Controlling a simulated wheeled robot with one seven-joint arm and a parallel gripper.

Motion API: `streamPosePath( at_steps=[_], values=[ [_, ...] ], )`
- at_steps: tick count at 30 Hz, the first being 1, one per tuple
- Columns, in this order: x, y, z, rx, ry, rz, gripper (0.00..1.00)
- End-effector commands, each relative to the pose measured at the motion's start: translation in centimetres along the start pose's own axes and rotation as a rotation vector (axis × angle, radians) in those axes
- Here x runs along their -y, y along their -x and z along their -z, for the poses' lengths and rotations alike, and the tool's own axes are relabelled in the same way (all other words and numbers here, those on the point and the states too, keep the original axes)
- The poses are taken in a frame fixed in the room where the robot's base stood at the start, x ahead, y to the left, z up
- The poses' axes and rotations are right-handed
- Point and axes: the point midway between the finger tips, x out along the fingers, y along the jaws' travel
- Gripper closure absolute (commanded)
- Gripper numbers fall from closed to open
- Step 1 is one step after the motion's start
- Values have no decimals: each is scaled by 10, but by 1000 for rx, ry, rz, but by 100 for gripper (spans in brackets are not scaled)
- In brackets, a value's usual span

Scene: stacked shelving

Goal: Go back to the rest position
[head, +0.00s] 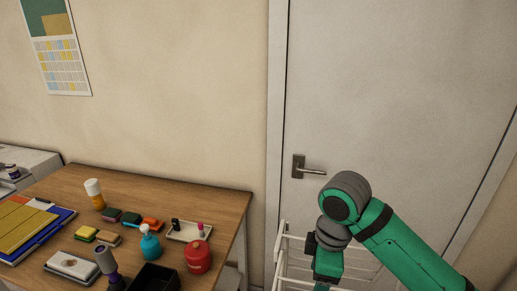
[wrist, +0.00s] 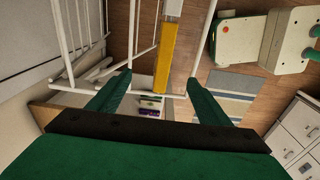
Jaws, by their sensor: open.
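My gripper (wrist: 159,80) is open in the wrist view, its two green fingers spread wide. Nothing is held between them. The fingertips are close to the white wire rack (wrist: 88,28); I cannot tell whether they touch it. A yellow upright thing (wrist: 166,55) shows beyond the gap between the fingers. In the head view my green arm reaches in from the lower right and bends down by the rack, which also shows there (head: 282,246). The fingertips are not clear in the head view.
A wooden table (head: 165,192) at left holds a red canister (head: 198,257), a blue bottle (head: 150,246), a white tray (head: 180,236) and several other items. A closed door (head: 400,90) stands behind my arm. A drawer cabinet (wrist: 300,128) and a striped rug (wrist: 238,103) show below in the wrist view.

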Motion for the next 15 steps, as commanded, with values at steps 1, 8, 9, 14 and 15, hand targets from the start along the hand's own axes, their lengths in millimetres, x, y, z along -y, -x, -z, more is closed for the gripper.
streamPosePath(
  at_steps=[1,8,9,14,15],
  values=[
    [-2,-6,17,-51,6,-13,29],
    [-20,-25,109,-355,-11,-109,29],
    [-22,-26,124,-410,-19,-124,29],
    [-28,-27,181,-623,-65,-172,29],
    [-30,-27,194,-674,-80,-181,29]
  ],
)
